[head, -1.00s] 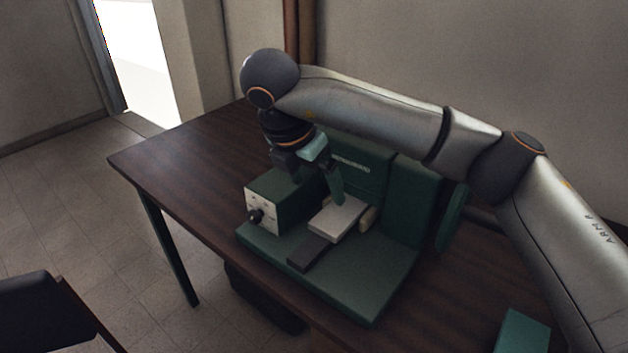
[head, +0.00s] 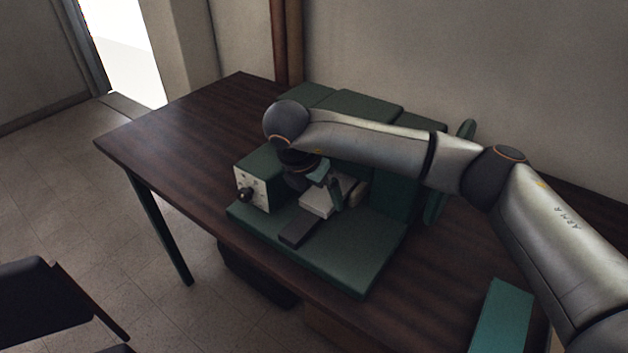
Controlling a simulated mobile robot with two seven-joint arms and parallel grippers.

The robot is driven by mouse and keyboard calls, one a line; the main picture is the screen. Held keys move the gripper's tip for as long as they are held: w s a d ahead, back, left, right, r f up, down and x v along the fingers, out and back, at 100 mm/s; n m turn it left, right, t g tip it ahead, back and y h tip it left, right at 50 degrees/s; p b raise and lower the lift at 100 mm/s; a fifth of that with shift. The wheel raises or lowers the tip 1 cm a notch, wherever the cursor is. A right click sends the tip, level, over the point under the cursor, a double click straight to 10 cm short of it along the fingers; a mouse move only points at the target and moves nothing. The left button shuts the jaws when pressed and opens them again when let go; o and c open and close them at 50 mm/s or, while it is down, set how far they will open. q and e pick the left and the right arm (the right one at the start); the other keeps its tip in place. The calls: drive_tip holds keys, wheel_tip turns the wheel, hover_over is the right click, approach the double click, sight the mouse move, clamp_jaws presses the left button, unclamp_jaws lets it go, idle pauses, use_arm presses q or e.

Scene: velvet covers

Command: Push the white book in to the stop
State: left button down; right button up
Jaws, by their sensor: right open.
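The white book (head: 318,200) lies flat on the green machine's base (head: 355,262), between the control box and a tan cylindrical part. A dark grey block (head: 299,235) lies at its front end. My right gripper (head: 332,196) is open, pointing down at the white book, with a green finger in front of or against its upper surface. I cannot tell whether it touches. The arm and wrist hide the book's far end and the stop behind it. My left gripper is not in view.
The green control box (head: 252,189) with a black knob stands left of the book. Tall green housings (head: 365,104) rise behind. A teal block (head: 502,318) is at the table's front right. The dark wooden table (head: 170,140) is clear on the left.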

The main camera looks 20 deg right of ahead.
drive_tip(key=shift+w+d+f, duration=0.1)
drive_tip(key=shift+f, duration=0.15)
drive_tip(key=shift+c, duration=0.2)
drive_tip(key=c, duration=1.2)
drive_tip(key=shift+w+d+f+b, duration=0.1)
drive_tip(key=shift+w+d+b, duration=0.4)
drive_tip(key=shift+d, duration=0.2)
drive_tip(key=shift+w+d+r, duration=0.2)
drive_tip(key=shift+w+d, duration=0.1)
drive_tip(key=shift+d, duration=0.25)
